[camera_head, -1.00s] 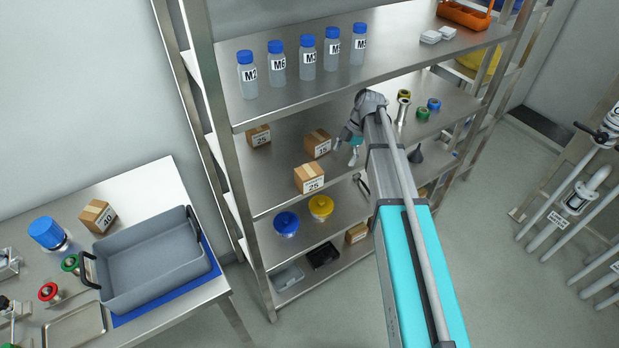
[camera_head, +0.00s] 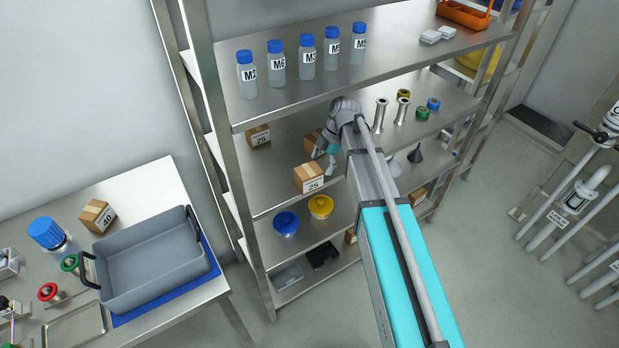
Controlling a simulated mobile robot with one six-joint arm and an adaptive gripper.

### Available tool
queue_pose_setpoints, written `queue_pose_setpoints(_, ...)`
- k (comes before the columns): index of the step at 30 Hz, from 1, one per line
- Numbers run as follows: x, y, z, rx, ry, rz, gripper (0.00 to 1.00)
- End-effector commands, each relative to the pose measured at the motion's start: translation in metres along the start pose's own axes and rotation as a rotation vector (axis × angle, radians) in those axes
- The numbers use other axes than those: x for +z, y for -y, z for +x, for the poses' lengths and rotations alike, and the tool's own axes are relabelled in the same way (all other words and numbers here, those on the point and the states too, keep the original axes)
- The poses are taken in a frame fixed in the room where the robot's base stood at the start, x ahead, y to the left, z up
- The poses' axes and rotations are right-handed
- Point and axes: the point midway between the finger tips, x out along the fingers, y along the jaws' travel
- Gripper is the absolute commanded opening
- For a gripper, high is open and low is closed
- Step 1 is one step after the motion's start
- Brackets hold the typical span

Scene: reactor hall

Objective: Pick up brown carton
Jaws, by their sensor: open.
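Several brown cartons are in view. On the middle shelf, a carton labelled 25 (camera_head: 309,178) sits near the front edge and another labelled 25 (camera_head: 258,136) sits at the back left. A third carton (camera_head: 312,143) stands between them, partly hidden behind my gripper, its label covered. My gripper (camera_head: 325,164) is open and empty, its fingers pointing down beside the third carton and just behind the front one. I cannot tell whether it touches either. A carton labelled 40 (camera_head: 98,216) stands on the left table.
The upper shelf (camera_head: 400,50) with blue-capped bottles (camera_head: 307,58) overhangs the cartons. Metal cylinders (camera_head: 381,116) stand to the right of my arm. Blue (camera_head: 286,223) and yellow-lidded (camera_head: 320,207) jars sit on the shelf below. A grey tray (camera_head: 150,262) is on the left table.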

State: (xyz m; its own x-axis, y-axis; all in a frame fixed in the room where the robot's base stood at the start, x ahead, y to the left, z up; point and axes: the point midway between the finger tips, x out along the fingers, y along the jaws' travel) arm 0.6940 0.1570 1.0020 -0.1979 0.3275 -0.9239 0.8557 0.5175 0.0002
Motion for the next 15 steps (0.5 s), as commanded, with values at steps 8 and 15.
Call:
queue_pose_setpoints(8,-0.0038,-0.0003,0.0016,0.000,0.000,0.001,1.00)
queue_pose_setpoints(15,-0.0063,0.0000,0.0026,0.000,0.000,-0.001,1.00)
